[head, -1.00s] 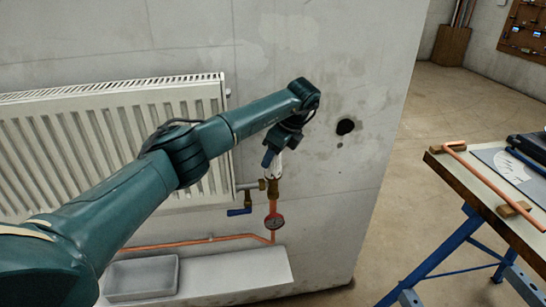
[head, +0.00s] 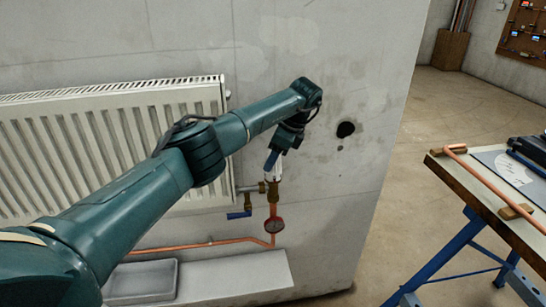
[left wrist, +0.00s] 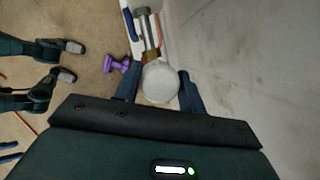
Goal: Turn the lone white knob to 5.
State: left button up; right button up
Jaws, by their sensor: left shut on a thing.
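The white knob (head: 278,171) sits on top of a brass valve (head: 272,190) beside the radiator, mostly hidden by my gripper in the head view. In the left wrist view the white knob (left wrist: 160,82) shows as a round pale cap. My left gripper (head: 273,167) comes down on it from above. In the left wrist view the two blue fingers of the left gripper (left wrist: 159,90) are shut on the knob, one on each side. No number or mark is readable on the knob.
The radiator (head: 110,140) hangs on the wall at left. A grey tray (head: 140,281) lies below. A workbench (head: 490,190) stands at right.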

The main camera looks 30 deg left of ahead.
pick_arm(q)
jog(key=o, duration=1)
jog(key=p+v, duration=0.1)
jog(key=v, duration=1.2)
jog(key=shift+r, duration=0.1)
